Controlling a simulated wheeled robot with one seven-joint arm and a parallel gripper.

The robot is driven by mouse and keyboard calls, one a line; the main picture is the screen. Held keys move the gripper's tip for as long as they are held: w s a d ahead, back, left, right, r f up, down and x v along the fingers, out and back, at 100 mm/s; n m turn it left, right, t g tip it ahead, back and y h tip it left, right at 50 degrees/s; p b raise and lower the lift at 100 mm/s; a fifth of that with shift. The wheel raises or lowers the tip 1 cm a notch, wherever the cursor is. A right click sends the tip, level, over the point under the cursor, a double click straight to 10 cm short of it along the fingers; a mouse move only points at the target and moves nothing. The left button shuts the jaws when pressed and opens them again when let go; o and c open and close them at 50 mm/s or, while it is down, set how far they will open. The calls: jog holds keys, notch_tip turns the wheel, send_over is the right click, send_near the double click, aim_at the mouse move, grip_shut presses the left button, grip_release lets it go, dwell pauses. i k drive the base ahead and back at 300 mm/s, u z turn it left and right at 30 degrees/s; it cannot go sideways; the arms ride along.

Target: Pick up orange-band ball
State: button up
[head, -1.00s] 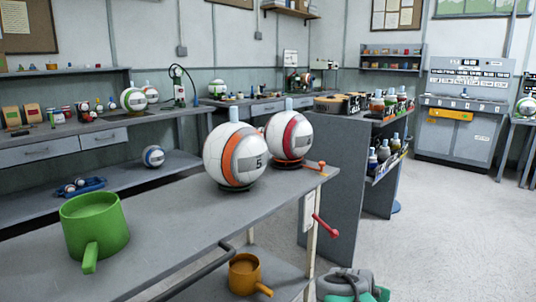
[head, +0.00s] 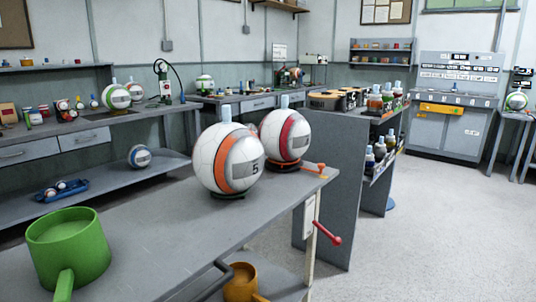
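The orange-band ball (head: 229,162) is a large white ball with an orange stripe, a grey patch and a "5". It sits on a dark ring stand (head: 227,195) near the right end of the grey bench (head: 185,215), with a pale blue cap on top. A similar ball with a dark red band (head: 288,134) stands just behind and to the right, partly overlapped by it. My gripper is not in view.
A green mug (head: 68,248) stands on the bench at the lower left. An orange mug (head: 241,283) is lower down, and a red-handled lever (head: 326,233) sticks out at the bench's right end. The floor (head: 440,230) to the right is clear.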

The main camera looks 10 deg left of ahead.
aim_at(228, 157)
jog(key=u, duration=0.05)
jog(key=i, duration=0.45)
jog(key=u, duration=2.4)
